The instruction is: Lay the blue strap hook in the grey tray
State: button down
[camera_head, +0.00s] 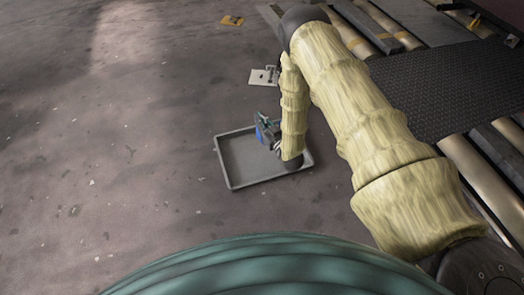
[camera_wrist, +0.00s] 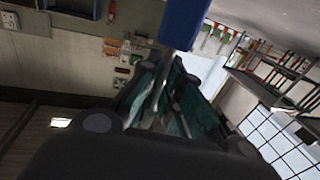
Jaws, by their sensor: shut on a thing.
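The blue strap hook (camera_head: 262,132) is in my gripper (camera_head: 268,129), which is shut on it. In the head view both show over the back part of the grey tray (camera_head: 238,168). I cannot tell whether the hook touches the tray or is above it. In the wrist view the blue part of the hook (camera_wrist: 184,22) shows at the top, beyond the fingers of my gripper (camera_wrist: 160,90). The tray's right part is partly hidden by my arm. The visible tray floor is bare.
A pale plate with a small fitting (camera_head: 263,76) lies on the floor behind the tray. A yellow piece (camera_head: 231,20) lies farther back. Metal rollers (camera_head: 480,165) and a black textured mat (camera_head: 450,85) are at the right. The floor left of the tray is clear.

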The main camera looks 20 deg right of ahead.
notch_tip(320, 180, down, 10)
jog(key=b, duration=0.5)
jog(key=shift+f, duration=0.1)
jog(key=c, duration=1.6)
grip_release()
jog(key=shift+s, duration=0.1)
jog(key=shift+p+v, duration=2.9)
jog(key=shift+v, duration=3)
